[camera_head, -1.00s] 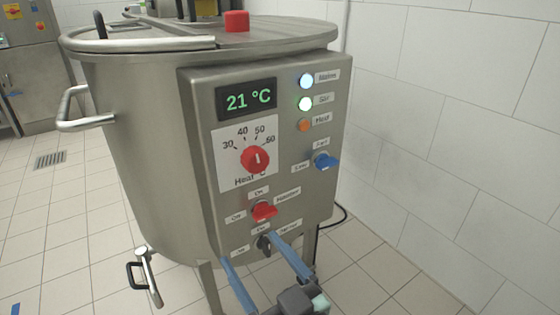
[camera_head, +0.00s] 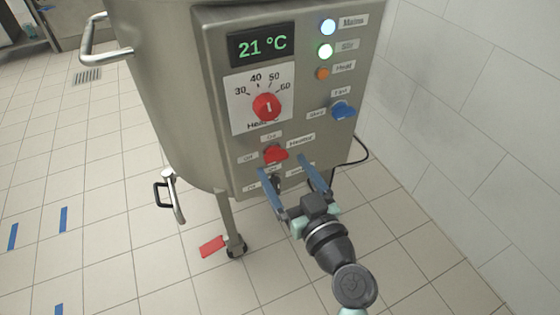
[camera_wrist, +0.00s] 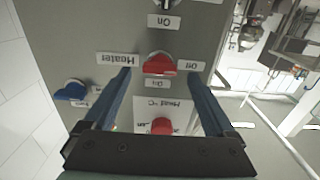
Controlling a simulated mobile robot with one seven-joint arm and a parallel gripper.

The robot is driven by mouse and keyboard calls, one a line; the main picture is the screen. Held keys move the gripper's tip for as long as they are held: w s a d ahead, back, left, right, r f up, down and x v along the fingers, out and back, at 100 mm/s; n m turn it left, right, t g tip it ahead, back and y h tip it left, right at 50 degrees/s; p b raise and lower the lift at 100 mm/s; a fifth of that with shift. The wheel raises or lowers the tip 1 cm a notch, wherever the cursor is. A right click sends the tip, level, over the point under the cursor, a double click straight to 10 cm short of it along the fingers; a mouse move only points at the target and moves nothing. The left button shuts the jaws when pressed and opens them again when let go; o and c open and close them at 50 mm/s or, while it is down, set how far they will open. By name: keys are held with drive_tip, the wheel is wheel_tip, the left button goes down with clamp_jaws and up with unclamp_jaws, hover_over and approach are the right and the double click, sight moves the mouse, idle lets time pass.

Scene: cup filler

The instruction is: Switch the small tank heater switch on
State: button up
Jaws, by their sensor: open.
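The small tank's steel control panel (camera_head: 215,100) carries a red heater switch (camera_head: 276,154) with On and Off labels around it. The switch also shows in the wrist view (camera_wrist: 160,63), beside its Heater label (camera_wrist: 117,58); its handle lies roughly crosswise. My gripper (camera_head: 284,164) is open, its two blue fingers spread with the tips just below and to either side of the red switch. In the wrist view the switch appears between the fingertips, and nothing is held. Whether a fingertip touches the panel I cannot tell.
A black switch (camera_head: 276,182) sits just below, partly between my fingers. The red heat dial (camera_head: 267,106), a blue switch (camera_head: 342,110) and the 21 °C display (camera_head: 262,45) are above. The white and green lamps are lit. A white tiled wall (camera_head: 480,120) stands to the right.

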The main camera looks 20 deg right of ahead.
sight(276, 157)
drive_tip(key=shift+w, duration=1.4)
drive_tip(key=c, duration=1.4)
